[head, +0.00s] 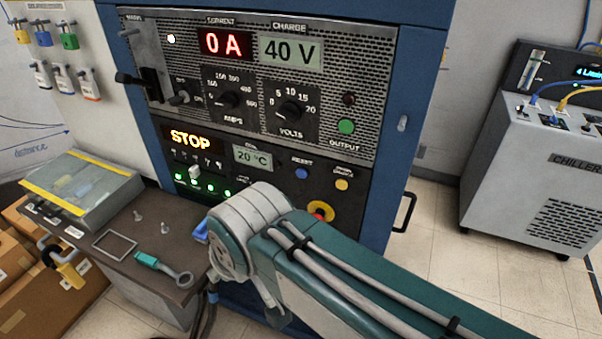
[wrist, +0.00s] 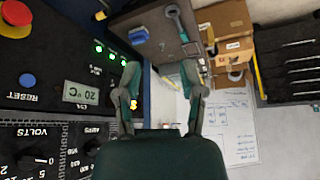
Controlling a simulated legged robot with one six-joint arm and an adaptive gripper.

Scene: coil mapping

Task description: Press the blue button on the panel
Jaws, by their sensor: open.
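The blue button (head: 301,173), labelled RESET, is on the lower part of the rack panel (head: 334,197), right of the 20 °C display. In the wrist view the blue button (wrist: 27,80) is at the far left, beside the red emergency knob. My gripper (wrist: 160,76) is open and empty in the wrist view, with its two fingers spread. The button lies well to the left of the fingers and apart from them. In the head view my arm covers the area below the panel and the gripper itself is hidden.
The red emergency knob (head: 320,211) and a yellow button (head: 341,185) are near the blue button. A side shelf (head: 128,264) holds a wrench (head: 163,268) and a clear-lidded box (head: 80,190). Cardboard boxes (wrist: 232,35) stand beyond. A chiller (head: 545,160) stands at right.

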